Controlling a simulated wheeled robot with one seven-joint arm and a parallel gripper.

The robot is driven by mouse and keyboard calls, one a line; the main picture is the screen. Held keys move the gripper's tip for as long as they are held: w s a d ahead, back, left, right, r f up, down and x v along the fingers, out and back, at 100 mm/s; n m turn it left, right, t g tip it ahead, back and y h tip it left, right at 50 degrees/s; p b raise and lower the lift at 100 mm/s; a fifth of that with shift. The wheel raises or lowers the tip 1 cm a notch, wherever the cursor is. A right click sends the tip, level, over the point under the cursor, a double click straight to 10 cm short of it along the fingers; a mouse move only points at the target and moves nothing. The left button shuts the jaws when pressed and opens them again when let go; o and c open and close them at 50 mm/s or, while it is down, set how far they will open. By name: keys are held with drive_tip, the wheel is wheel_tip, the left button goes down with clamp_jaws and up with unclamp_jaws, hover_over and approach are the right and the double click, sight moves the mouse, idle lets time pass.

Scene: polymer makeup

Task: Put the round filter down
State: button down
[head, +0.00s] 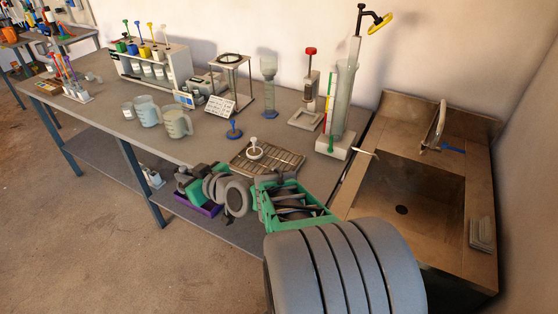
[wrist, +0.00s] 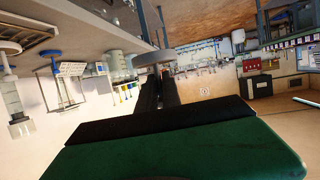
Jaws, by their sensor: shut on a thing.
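My gripper (wrist: 155,80) is shut on a pale grey round disc (wrist: 153,58), which I take to be the round filter. The disc shows at the fingertips in the wrist view, which is turned nearly upside down. In the head view my arm reaches left from the lower right, along the front edge of the bench (head: 107,112). The held disc cannot be made out clearly there. A similar white disc with a knob (head: 255,153) sits on a metal rack (head: 284,160), and a blue one (head: 234,132) stands on the bench behind it.
Two measuring jugs (head: 147,112) (head: 176,123) stand left of the rack.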

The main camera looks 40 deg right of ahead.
drive_tip(key=s+d+r+m+h+b, duration=0.2)
drive_tip(key=d+m+h, duration=0.1)
drive_tip(key=d, duration=0.6)
drive_tip(key=s+d+r+m+h+b, duration=0.1)
drive_tip(key=s+d+m+h, duration=0.15)
drive_tip(key=d, duration=0.75)
hover_over(279, 164)
drive_tip(key=shift+n+h, duration=0.25)
drive_tip(key=f, duration=0.8)
drive_tip(key=shift+a+f, duration=0.2)
drive_tip(key=shift+f, duration=0.05)
drive_tip(key=shift+d+f, duration=0.2)
drive_tip(key=shift+f, duration=0.05)
wheel_tip(279, 164, down, 3)
drive_tip(key=shift+w+d+f, duration=0.1)
drive_tip(key=shift+d+f, duration=0.05)
drive_tip(key=shift+f+b, duration=0.2)
drive_tip(key=shift+b, duration=0.15)
drive_tip(key=c, duration=1.5)
unclamp_jaws()
drive_tip(key=shift+r, duration=0.1)
